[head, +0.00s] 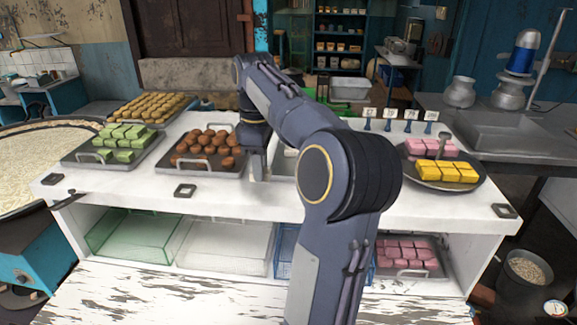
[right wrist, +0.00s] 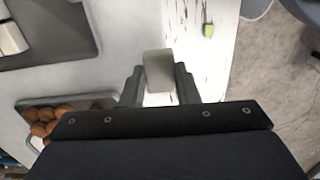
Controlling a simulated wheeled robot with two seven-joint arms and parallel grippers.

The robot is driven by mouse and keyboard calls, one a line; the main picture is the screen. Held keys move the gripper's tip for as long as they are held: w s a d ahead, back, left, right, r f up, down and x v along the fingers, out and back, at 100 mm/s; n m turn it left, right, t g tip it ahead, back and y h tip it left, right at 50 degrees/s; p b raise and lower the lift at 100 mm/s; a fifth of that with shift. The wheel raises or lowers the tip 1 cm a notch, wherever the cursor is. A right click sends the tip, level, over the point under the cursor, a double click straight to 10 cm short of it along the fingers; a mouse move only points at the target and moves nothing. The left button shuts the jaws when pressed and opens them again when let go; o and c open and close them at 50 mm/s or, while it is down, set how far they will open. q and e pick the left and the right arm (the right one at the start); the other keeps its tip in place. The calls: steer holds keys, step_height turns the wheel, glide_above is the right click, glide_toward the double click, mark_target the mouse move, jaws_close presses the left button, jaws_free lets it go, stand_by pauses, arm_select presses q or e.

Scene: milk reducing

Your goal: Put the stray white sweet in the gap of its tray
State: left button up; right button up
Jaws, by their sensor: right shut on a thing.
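My right gripper (head: 257,170) is beside the right edge of the tray of brown balls in the head view. In the right wrist view the right gripper (right wrist: 158,88) is shut on a white block-shaped sweet (right wrist: 159,68), held between its two fingers. A dark grey tray (right wrist: 52,28) with white sweets (right wrist: 10,38) is at the upper left of that view, apart from the held sweet. In the head view my right arm hides most of this tray (head: 284,172). Its gap is not visible. My left gripper is not in view.
The tray of brown balls (head: 178,160) stands close to the gripper. Green sweets (head: 122,143) are farther left, and a round tray with yellow sweets (head: 446,171) is at right. Small label stands (head: 389,124) line the back. A small green piece (right wrist: 208,30) lies below the counter's front edge.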

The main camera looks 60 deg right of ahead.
steer(key=s+d+r, duration=0.3)
steer(key=s+r, duration=0.2)
steer(key=r, duration=0.1)
steer(key=w+d+f+p, duration=0.1)
steer(key=w+d+f, duration=0.1)
steer(key=d, duration=0.1)
steer(key=w+d+f+p, duration=0.1)
steer(key=d+f+p, duration=0.1)
steer(key=d+f, duration=0.1)
steer(key=w+d+f+p, duration=0.2)
steer(key=d+f, duration=0.1)
steer(key=d, duration=0.2)
steer(key=shift+w+d, duration=0.15)
steer(key=shift+w, duration=0.2)
steer(key=shift+w+d+f, duration=0.15)
steer(key=shift+d+f, duration=0.2)
steer(key=shift+f, duration=0.15)
steer(key=f, duration=0.1)
steer(key=f+p, duration=0.1)
steer(key=f, duration=0.1)
steer(key=shift+w+d+f, duration=0.15)
steer(key=shift+d, duration=0.15)
steer(key=shift+f, duration=0.25)
